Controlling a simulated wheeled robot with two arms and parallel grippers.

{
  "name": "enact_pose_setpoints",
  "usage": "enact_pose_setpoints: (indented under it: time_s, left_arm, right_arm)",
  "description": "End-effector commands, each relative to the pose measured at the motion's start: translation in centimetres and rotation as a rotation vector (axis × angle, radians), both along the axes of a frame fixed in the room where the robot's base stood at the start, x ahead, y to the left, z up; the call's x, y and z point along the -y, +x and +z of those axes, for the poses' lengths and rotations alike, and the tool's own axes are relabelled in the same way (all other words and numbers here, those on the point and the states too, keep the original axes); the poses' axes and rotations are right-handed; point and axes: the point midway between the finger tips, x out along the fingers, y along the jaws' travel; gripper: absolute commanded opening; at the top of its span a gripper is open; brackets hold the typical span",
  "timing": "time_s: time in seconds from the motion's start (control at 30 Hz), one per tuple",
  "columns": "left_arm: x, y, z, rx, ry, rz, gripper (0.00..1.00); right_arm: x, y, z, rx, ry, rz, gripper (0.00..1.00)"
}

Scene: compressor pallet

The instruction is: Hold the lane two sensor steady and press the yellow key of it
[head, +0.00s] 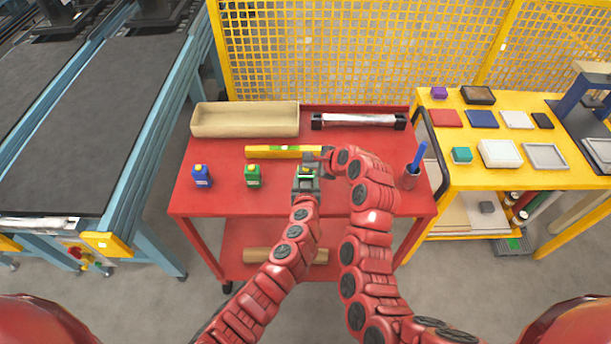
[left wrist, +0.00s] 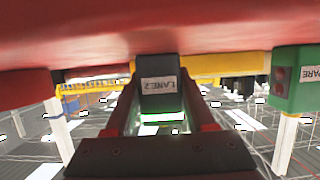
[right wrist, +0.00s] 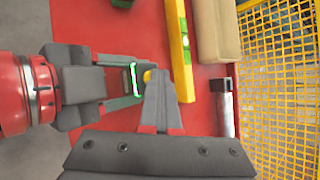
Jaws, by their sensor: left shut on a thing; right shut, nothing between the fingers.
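The lane two sensor is a dark block with a LANE2 label (left wrist: 160,84), standing at the red cart's top between the fingers of my left gripper (head: 307,186), which is shut on it. In the right wrist view a green lit strip (right wrist: 134,80) shows on it, and its yellow key (right wrist: 147,76) sticks out on the side toward my right gripper (right wrist: 160,82). My right gripper is shut and empty, its fingertips right by the key. I cannot tell whether they touch it. In the head view my right gripper (head: 322,158) hangs just behind the sensor.
On the red cart (head: 225,205) stand a green SPARE sensor (head: 253,176) and a blue sensor (head: 202,177) to the left. A yellow level (head: 270,152), a beige tray (head: 245,122) and a tube (head: 358,121) lie behind. A cup (head: 410,179) with a blue pen stands right.

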Motion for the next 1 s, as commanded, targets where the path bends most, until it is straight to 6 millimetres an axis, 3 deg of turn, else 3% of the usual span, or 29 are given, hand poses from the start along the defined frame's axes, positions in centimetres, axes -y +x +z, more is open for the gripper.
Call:
enact_pose_setpoints:
  time_s: [0.83, 1.0]
  left_arm:
    - [0.0, 0.0, 0.0, 0.0, 0.0, 0.0, 0.0]
    - [0.0, 0.0, 0.0, 0.0, 0.0, 0.0, 0.0]
  right_arm:
    - [0.0, 0.0, 1.9, -0.001, 0.0, 0.001, 0.0]
    - [-0.1, 0.0, 3.1, 0.002, 0.001, 0.002, 0.0]
